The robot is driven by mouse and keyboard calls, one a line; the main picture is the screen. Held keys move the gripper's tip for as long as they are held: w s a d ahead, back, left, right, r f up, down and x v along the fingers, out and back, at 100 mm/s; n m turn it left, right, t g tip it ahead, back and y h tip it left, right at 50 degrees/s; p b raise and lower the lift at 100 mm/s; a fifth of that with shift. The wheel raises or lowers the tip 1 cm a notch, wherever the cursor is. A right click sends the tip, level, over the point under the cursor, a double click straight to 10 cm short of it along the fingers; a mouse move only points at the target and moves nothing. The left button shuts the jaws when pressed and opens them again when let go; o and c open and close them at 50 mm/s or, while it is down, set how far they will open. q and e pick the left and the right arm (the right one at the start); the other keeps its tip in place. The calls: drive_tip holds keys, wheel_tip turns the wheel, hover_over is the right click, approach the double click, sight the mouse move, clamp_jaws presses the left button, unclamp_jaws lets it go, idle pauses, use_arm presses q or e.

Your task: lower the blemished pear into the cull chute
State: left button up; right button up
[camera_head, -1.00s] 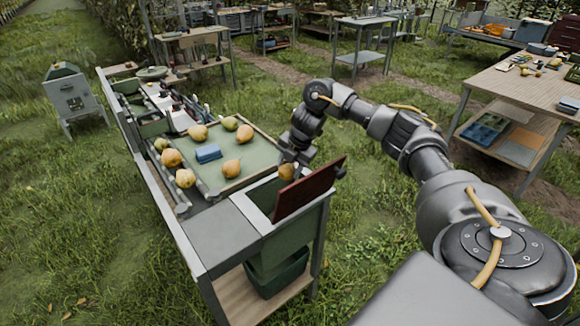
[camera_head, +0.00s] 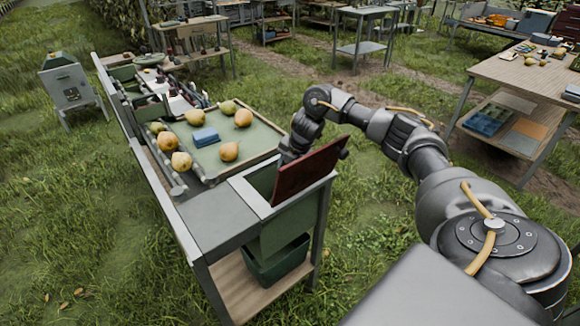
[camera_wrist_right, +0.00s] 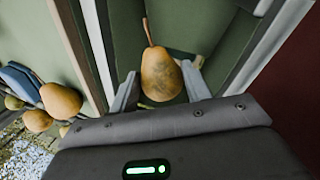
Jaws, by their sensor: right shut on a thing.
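The blemished pear (camera_wrist_right: 161,70) is yellow-brown with a dark patch and a stem, seen in the right wrist view. My right gripper (camera_wrist_right: 160,90) is shut on it, one finger on each side. Green walls of the cull chute (camera_wrist_right: 190,22) show beyond the pear, which hangs over its opening. In the head view the chute (camera_head: 243,190) has a pale rim and a raised dark red flap (camera_head: 310,172). My right gripper (camera_head: 286,156) reaches the far side of the opening there; its fingertips and the pear are hidden behind the flap. My left gripper is out of view.
A green sorting tray (camera_head: 208,160) beside the chute holds several pears and a blue block (camera_head: 205,136). A dark green bin (camera_head: 275,265) stands under the chute. A wooden table (camera_head: 530,75) is at the right, with open grass between.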

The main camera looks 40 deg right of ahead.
drive_tip(key=o, duration=1.1)
drive_tip(key=shift+r, duration=0.1)
drive_tip(key=shift+s+r, duration=0.1)
drive_tip(key=shift+r, duration=0.2)
drive_tip(key=p+v, duration=0.2)
drive_tip(key=v, duration=0.8)
idle(0.5)
